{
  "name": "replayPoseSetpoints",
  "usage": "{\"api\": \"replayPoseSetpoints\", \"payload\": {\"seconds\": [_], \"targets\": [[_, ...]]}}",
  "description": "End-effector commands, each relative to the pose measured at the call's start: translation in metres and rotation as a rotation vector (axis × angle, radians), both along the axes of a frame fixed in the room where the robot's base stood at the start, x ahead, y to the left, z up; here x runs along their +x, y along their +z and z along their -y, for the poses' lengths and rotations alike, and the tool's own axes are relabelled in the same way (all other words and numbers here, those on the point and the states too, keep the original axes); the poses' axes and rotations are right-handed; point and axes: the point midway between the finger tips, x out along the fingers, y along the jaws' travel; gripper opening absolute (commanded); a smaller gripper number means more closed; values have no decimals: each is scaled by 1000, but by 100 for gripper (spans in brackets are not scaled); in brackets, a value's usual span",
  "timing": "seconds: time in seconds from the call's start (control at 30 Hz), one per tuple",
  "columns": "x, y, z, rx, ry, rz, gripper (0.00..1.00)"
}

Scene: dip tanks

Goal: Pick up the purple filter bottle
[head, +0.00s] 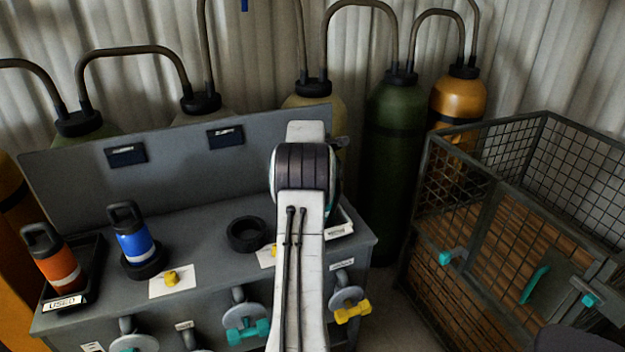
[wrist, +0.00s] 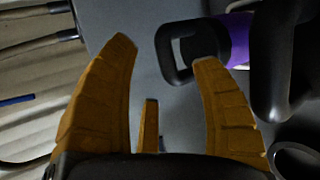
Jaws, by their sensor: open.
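The purple filter bottle (wrist: 238,38) shows in the wrist view at upper right, with its black looped cap (wrist: 188,52) towards the fingers. Much of its body is hidden behind a dark rounded shape on the right. My gripper (wrist: 163,50) is open, with orange fingers spread and nothing held between them. The right fingertip overlaps the cap loop in the picture; I cannot tell whether they touch. In the head view, my white arm covers the middle of the bench, and neither the purple bottle nor my fingers can be made out.
On the grey bench (head: 205,268) stand a blue bottle (head: 133,246) in a black ring, an orange bottle (head: 55,262) in a tray labelled USED (head: 85,292), and an empty black ring (head: 248,234). A backboard (head: 180,165) rises behind. A mesh cage (head: 470,220) stands at right.

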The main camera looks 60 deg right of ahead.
Motion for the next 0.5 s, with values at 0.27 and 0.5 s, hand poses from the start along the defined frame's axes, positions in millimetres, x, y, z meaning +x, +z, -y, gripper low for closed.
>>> {"api": "replayPoseSetpoints", "payload": {"seconds": [0.27,0.5], "targets": [[9,-14,23,1,-3,-3,59],[15,-23,35,1,-3,-3,59]]}}
